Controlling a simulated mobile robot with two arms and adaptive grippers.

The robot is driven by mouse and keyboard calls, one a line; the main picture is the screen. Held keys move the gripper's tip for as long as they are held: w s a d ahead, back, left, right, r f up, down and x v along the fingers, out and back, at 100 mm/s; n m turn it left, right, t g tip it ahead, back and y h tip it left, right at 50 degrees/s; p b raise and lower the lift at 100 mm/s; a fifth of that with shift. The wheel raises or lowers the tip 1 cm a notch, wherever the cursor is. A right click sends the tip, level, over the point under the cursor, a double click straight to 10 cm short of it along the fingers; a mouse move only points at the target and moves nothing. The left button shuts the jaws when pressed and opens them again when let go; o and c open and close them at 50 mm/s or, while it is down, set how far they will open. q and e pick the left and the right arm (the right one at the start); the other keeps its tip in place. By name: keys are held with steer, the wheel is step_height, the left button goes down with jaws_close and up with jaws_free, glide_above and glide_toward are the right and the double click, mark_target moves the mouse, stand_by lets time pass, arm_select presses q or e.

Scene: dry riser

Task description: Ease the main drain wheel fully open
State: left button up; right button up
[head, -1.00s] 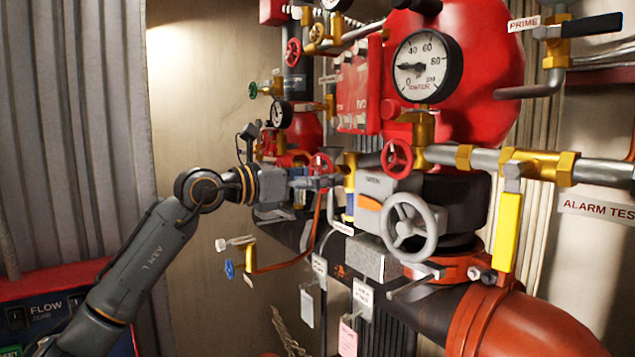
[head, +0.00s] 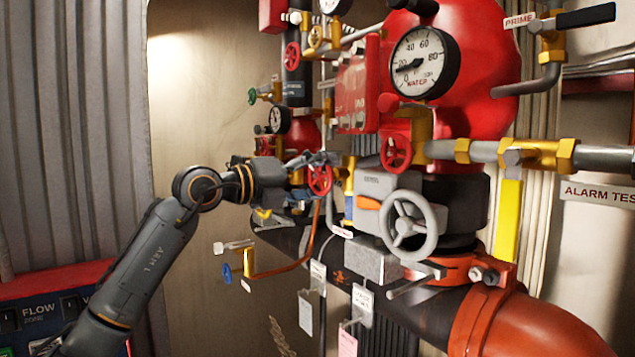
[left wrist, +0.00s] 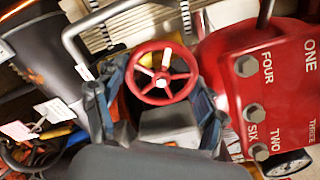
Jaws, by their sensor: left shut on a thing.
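A small red handwheel (head: 320,180) with spokes sits on the pipework in the middle of the head view. I take it as the main drain wheel, though no label on it can be read. My left gripper (head: 312,165) is at this wheel and shut on it. In the left wrist view the wheel (left wrist: 162,72) is between the two fingers of my left gripper (left wrist: 160,92), one at each side, with a grey block below it. The fingers' exact contact with the rim is hard to see. My right gripper is not in view.
A larger grey handwheel (head: 408,226) and another red wheel (head: 396,151) are to the right. A water gauge (head: 425,63) is above, its needle low. A red numbered box (left wrist: 270,90) is close beside the gripper. A yellow lever (head: 508,220) hangs further right.

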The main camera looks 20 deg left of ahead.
arm_select(q)
steer(key=n, duration=0.5)
steer(key=shift+r+n+b, duration=0.15)
steer(key=shift+n+b, duration=0.15)
steer(key=shift+b, duration=0.1)
steer(key=shift+r+n, duration=0.1)
steer(key=shift+n, duration=1.9)
steer(key=o, duration=1.2)
steer(key=shift+c, duration=0.2)
steer(key=v, duration=1.2)
